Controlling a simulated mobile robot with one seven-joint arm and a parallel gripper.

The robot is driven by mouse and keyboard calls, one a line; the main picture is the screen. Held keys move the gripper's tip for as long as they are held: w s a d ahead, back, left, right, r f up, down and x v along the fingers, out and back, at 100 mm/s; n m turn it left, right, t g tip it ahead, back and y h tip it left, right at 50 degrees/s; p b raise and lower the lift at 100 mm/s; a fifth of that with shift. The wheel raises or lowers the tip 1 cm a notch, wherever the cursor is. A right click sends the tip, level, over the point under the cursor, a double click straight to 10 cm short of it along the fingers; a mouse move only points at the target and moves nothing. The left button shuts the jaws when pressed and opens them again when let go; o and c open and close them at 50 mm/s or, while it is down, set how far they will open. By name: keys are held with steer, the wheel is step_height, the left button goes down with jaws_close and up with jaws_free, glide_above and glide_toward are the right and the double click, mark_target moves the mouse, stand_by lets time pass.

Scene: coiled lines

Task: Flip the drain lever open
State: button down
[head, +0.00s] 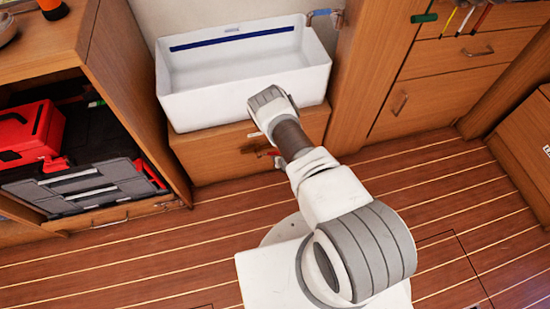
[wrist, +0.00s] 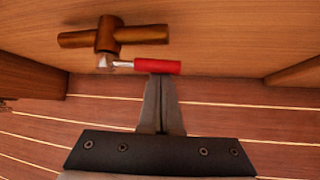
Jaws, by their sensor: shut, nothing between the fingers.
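The drain lever has a red grip (wrist: 158,67) on a short metal arm and points right, roughly level, in the wrist view. It joins a brass valve (wrist: 108,37) with a crosswise brass pipe, in front of a wooden panel. My gripper (wrist: 162,80) is shut and empty, its fingertips at the near edge of the red grip. I cannot tell if they touch it. In the head view the brass valve (head: 260,150) shows small below the white basin (head: 205,114), beside my arm.
The basin sits on a wooden cabinet (head: 205,160). A wooden shelf unit at the left holds a red case (head: 22,133) and a grey toolbox (head: 85,185). Wooden drawers (head: 465,50) stand at the right. The planked floor (head: 120,265) is clear around my base.

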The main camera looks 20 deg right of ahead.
steer(key=shift+r, duration=0.65)
steer(key=shift+w, duration=0.1)
stand_by(0.3)
